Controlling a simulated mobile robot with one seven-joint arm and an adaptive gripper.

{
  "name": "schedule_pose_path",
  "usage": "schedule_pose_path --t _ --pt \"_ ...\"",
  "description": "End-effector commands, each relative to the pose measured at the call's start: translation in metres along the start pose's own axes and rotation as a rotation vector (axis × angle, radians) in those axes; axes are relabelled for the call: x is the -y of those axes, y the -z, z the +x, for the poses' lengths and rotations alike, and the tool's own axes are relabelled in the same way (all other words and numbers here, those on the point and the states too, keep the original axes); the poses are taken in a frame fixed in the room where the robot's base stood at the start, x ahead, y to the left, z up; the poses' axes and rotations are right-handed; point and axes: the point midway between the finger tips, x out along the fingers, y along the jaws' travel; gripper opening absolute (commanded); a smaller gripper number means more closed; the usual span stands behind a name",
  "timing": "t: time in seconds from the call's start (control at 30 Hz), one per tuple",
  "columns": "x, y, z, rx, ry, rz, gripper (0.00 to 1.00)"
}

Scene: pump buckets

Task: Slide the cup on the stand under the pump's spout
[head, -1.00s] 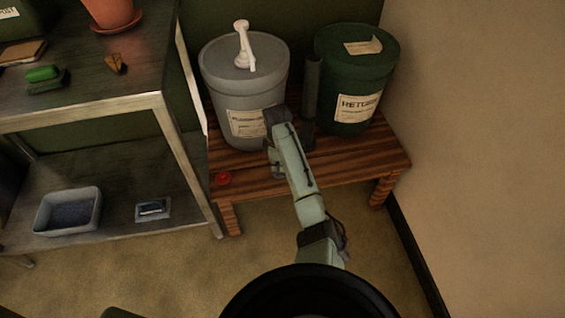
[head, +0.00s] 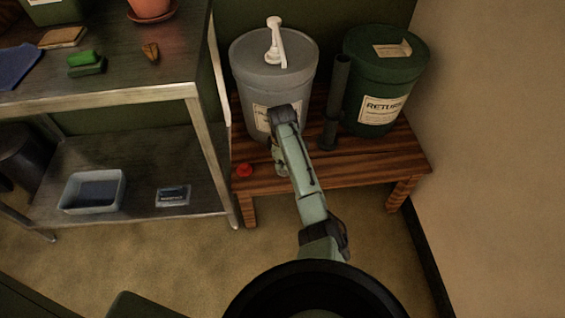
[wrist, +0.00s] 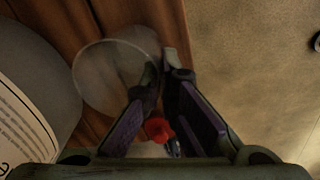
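The grey bucket (head: 272,90) stands at the left of the wooden stand (head: 345,180). Its white pump (head: 275,45) is on the lid, with the spout hanging toward the front. A clear, round cup (wrist: 100,78) shows from above in the wrist view, beside the labelled bucket. In the head view my arm hides the cup. My gripper (wrist: 164,75) points down at the cup's side nearest the stand's front edge. One fingertip overlaps the rim and the other lies just outside it. The tips are close together, but I cannot tell whether they grip the cup's wall.
A green bucket (head: 382,80) and a dark upright tube (head: 337,95) stand to the right. A metal shelf unit (head: 205,130) is at the left and a wall (head: 490,120) at the right.

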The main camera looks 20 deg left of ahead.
Motion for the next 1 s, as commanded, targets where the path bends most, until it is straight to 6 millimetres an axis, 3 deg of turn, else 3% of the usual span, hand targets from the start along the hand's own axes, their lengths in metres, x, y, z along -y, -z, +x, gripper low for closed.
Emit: schedule_pose_path --t 0.4,0.73,0.87,1.0 --pt "0.000 0.000 0.000 0.000 0.000 -0.001 0.28" --pt "0.000 0.000 -0.003 0.000 -0.001 -0.001 0.28" --pt "-0.001 0.000 -0.017 -0.001 -0.003 -0.001 0.28" --pt "-0.001 0.000 -0.045 -0.001 -0.005 -0.002 0.28"
